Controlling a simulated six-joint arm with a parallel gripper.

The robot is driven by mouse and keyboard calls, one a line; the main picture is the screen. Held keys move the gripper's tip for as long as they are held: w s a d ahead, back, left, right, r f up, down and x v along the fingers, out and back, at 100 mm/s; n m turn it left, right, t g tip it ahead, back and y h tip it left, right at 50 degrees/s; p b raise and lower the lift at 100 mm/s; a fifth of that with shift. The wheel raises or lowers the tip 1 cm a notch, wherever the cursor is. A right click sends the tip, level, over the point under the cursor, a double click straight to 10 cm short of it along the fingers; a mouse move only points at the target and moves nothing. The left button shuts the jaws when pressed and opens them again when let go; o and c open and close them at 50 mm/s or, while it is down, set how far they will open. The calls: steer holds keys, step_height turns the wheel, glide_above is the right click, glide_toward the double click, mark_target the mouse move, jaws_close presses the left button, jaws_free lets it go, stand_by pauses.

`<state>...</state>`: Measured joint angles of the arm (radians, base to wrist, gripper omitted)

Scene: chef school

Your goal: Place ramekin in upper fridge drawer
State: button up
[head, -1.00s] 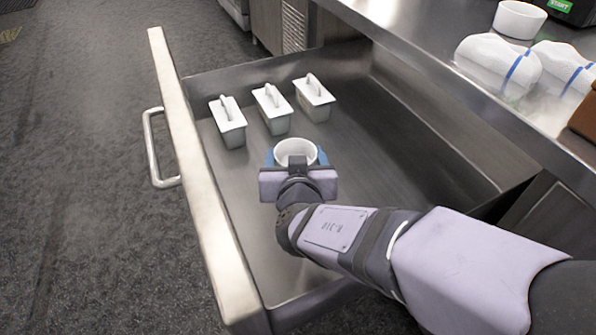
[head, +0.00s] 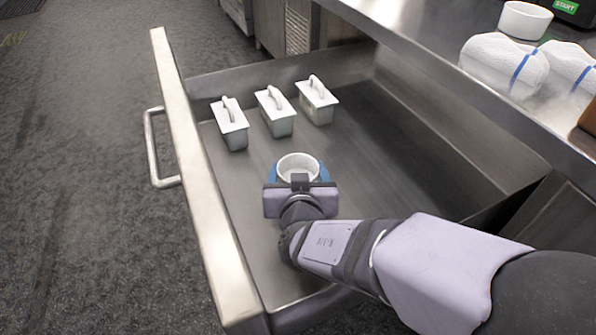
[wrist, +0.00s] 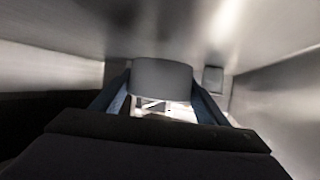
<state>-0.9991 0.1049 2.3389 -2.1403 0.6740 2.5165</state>
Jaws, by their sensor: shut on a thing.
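A white ramekin (head: 298,162) is held between the blue fingers of my gripper (head: 299,172) inside the open steel drawer (head: 395,150). It also shows in the wrist view (wrist: 162,77), with a blue finger on each side. My gripper is shut on it. The ramekin is low, over the drawer's floor, toward the front of the three lidded containers; I cannot tell if it touches the floor. The gripper body hides its near side in the head view.
Three white-lidded containers (head: 273,109) stand in a row at the drawer's far left. The drawer's front panel (head: 200,180) with its handle is on the left. The steel counter (head: 440,70) at upper right holds rolled towels (head: 503,66) and another white ramekin (head: 525,20). The drawer's right side is clear.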

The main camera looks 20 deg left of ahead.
steer(key=shift+f+b, duration=0.5)
steer(key=shift+b, duration=0.55)
steer(key=o, duration=1.2)
steer(key=shift+r, duration=0.1)
steer(key=r+p, duration=0.1)
steer(key=p, duration=0.2)
steer(key=shift+r, duration=0.3)
steer(key=v, duration=0.7)
steer(key=shift+s+f+p, duration=0.15)
steer(key=shift+s+p, duration=0.1)
steer(key=shift+p, duration=0.1)
